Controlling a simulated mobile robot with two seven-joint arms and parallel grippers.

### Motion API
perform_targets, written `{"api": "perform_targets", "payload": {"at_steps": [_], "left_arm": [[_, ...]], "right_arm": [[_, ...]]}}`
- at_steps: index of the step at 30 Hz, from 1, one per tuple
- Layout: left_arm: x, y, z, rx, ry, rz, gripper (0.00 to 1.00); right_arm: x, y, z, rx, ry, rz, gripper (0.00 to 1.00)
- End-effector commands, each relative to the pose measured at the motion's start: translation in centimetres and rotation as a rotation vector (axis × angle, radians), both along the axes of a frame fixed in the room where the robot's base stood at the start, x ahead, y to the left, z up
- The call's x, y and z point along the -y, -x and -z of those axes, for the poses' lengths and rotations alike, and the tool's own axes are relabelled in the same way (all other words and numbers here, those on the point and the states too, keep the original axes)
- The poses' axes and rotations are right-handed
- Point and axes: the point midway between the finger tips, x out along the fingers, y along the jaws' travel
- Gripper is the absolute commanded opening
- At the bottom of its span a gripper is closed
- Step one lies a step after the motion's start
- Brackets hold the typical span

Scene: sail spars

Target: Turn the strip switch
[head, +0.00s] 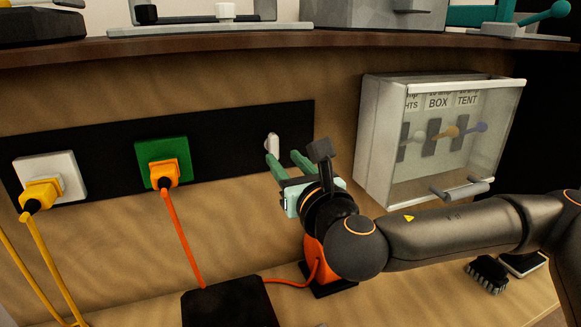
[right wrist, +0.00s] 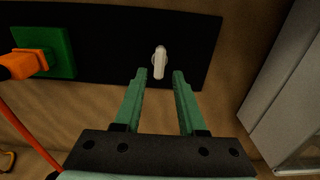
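The strip switch (head: 272,142) is a small white lever on the right part of a black strip (head: 228,124) on the wooden back wall. In the right wrist view the switch (right wrist: 159,62) stands upright, a little beyond the fingertips and between their lines. My right gripper (head: 282,158) has green fingers pointing at the switch. In the right wrist view the right gripper (right wrist: 161,76) is open with nothing between its fingers. In the head view its left fingertip overlaps the lower end of the switch; contact cannot be told. My left gripper is not in view.
A white socket (head: 64,172) with a yellow plug and a green socket (head: 151,152) with an orange plug sit left on the strip. A clear-fronted switch box (head: 376,150) stands close right of my gripper. A shelf (head: 250,47) runs above. A brush (head: 487,274) lies lower right.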

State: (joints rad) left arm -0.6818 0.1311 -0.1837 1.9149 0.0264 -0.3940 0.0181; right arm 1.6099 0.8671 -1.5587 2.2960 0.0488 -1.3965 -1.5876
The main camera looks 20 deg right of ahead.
Motion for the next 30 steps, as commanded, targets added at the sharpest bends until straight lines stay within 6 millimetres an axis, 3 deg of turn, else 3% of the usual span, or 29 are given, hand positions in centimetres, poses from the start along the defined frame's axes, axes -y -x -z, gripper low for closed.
{"api": "perform_targets", "payload": {"at_steps": [6, 15, 26, 30], "left_arm": [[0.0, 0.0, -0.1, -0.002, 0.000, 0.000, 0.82], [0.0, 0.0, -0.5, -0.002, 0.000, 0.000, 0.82], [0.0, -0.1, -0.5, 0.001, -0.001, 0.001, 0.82], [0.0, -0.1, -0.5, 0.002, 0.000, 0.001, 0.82]], "right_arm": [[-0.1, -2.9, 0.0, -0.003, -0.001, 0.001, 0.40], [-0.2, -4.8, 0.0, -0.001, -0.001, -0.001, 0.40], [-0.2, -4.7, 0.0, 0.000, -0.001, -0.001, 0.01], [-0.2, -4.7, 0.0, 0.000, 0.001, -0.001, 0.00]]}}
